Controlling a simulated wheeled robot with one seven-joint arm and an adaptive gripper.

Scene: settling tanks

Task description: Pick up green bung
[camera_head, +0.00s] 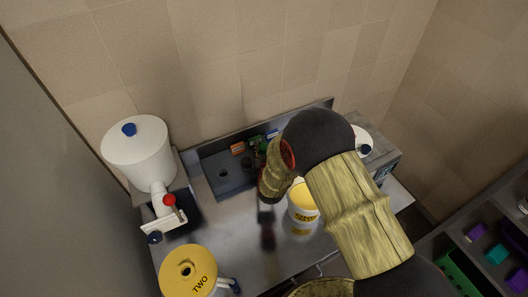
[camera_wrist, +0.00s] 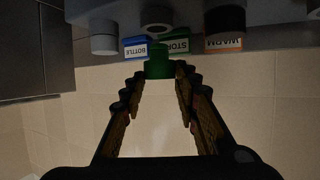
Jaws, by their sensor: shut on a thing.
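The green bung (camera_wrist: 158,64) shows in the wrist view at the tips of my gripper (camera_wrist: 160,76). The two fingers close on its sides, and it sits just in front of the small signs. In the head view my arm (camera_head: 274,180) reaches to the rack at the back of the bench, and the fingertips are mostly hidden in shadow. I cannot clearly tell the bung from the green sign there. Whether the bung is clear of the rack cannot be told.
The dark rack (camera_head: 225,180) has signs reading BOTTLE (camera_wrist: 137,51), STORE (camera_wrist: 180,46) and WARM (camera_wrist: 224,43). A yellow-topped white tub (camera_head: 303,203) stands beside my arm. A yellow lid marked TWO (camera_head: 178,284) is at front left. A white tank (camera_head: 137,158) with a red-knobbed tap stands left.

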